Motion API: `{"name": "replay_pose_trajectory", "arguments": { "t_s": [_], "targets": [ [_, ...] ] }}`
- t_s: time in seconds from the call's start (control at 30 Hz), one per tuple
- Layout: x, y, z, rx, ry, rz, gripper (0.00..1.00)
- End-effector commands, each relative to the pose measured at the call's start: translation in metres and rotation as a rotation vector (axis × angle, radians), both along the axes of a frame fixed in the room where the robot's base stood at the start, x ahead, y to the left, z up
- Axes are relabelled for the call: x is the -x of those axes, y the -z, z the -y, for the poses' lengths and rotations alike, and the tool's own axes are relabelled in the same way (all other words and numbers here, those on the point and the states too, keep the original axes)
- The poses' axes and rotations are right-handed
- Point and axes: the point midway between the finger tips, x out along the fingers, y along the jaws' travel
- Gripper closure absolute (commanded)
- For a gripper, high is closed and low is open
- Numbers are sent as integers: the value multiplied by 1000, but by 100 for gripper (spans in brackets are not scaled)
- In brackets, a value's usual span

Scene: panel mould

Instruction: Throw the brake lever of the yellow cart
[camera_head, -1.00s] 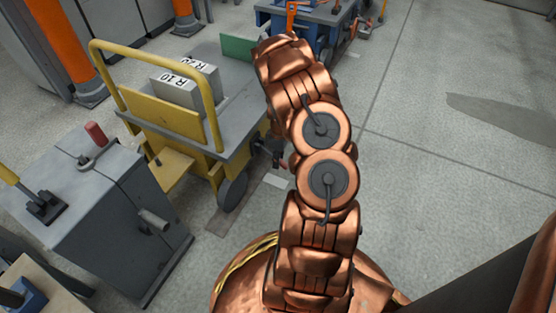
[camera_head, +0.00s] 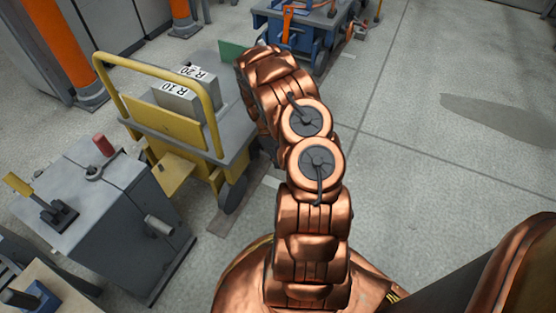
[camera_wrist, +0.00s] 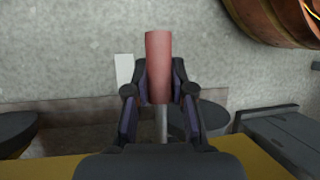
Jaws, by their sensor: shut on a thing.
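The yellow cart (camera_head: 190,125) stands left of my arm in the head view, with a yellow push bar and a grey deck. In the wrist view its yellow edge (camera_wrist: 60,167) runs along the bottom. The brake lever (camera_wrist: 158,65) has a dull red grip on a thin grey rod. My gripper (camera_wrist: 160,92) is shut on the red grip, with one dark finger on each side and the top of the grip standing out past them. In the head view my arm hides the gripper and the lever.
Grey boxes marked R 10 and R 20 (camera_head: 182,97) sit on the cart deck. A grey cabinet (camera_head: 110,215) with a red knob and a yellow-handled lever stands in front of the cart. A blue cart (camera_head: 300,25) is behind. The floor at right (camera_head: 440,150) is clear.

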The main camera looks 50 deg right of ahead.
Motion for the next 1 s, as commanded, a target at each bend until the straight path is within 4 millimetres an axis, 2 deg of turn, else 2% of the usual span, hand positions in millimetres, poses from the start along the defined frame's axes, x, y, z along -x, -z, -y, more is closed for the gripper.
{"name": "replay_pose_trajectory", "arguments": {
  "t_s": [0.3,0.33,0.57,0.87,1.0],
  "targets": [
    [1,0,-2,-2,3,-8,100],
    [1,0,-2,-2,3,-8,75],
    [1,0,0,-1,3,-6,51],
    [0,-1,0,0,2,-5,50],
    [-4,-8,1,2,1,-4,50]
  ]
}}
